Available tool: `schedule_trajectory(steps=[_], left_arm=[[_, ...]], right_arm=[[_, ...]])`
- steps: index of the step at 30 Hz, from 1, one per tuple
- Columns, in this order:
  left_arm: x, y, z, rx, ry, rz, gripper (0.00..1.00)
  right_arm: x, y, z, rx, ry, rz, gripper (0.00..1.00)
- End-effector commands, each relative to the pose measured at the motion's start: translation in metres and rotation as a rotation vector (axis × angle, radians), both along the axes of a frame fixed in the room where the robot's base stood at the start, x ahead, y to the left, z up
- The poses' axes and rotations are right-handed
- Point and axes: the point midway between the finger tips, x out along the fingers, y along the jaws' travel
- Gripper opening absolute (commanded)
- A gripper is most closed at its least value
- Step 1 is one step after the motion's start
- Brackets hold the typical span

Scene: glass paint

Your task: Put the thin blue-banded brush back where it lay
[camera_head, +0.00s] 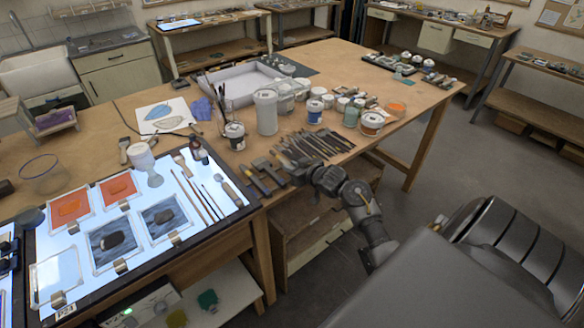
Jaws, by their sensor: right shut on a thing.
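My right gripper (306,174) is low at the near edge of the wooden table, just in front of a row of dark brushes (312,145). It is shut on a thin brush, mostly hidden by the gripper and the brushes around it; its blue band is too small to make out. The row lies side by side on the table, handles and bristles close together. I cannot tell whether the held brush touches the table or its neighbours. My left gripper is not in view.
Flat scrapers or wide brushes (265,172) lie just left of my gripper. Jars and a tall grey canister (266,112) stand behind. A lit panel (140,215) with glass pieces and thin brushes is at left.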

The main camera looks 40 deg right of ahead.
Motion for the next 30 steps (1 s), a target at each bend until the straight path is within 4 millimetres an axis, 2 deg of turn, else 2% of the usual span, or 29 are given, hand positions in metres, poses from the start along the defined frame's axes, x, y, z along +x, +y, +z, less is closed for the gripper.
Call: schedule_trajectory(steps=[21, 22, 27, 30], left_arm=[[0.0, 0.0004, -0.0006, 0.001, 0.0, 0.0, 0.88], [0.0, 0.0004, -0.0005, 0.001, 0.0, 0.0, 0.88], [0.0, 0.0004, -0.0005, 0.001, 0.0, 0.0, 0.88], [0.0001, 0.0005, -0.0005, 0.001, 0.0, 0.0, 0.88]], right_arm=[[0.0, -0.0001, -0.0058, 0.0, 0.0, 0.0, 0.0], [0.0, -0.0001, -0.0057, 0.0, 0.0, 0.0, 0.22], [0.0, 0.0, -0.0057, 0.0, 0.0, 0.0, 0.44], [0.0, 0.0, -0.0057, 0.0, 0.0, 0.0, 0.45]])
